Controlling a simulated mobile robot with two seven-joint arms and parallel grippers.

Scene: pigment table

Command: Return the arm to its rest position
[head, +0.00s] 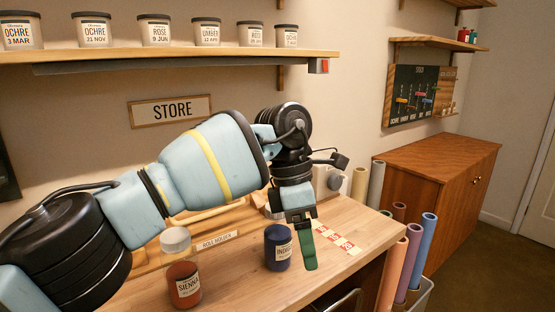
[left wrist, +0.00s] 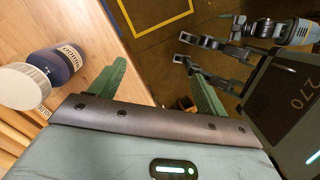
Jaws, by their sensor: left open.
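My left arm reaches in from the left in the head view. Its gripper (head: 303,245) points down near the table's right edge, just right of the dark blue jar labelled INDIGO (head: 278,252). In the left wrist view its green fingers (left wrist: 157,90) are spread wide with nothing between them. The blue jar (left wrist: 62,63) stands left of them, apart from the fingers. A whitish round top (left wrist: 25,86) shows in front of it. My right gripper (left wrist: 182,48) shows at the upper right of the left wrist view, fingers apart and empty.
A jar labelled SIENNA (head: 184,285) stands on the wooden table (head: 235,285). Red-and-cream tags (head: 337,238) lie right of the gripper. Rolled tubes (head: 408,262) stand beyond the table edge, before a wooden cabinet (head: 440,175). A shelf of jars (head: 180,56) hangs above.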

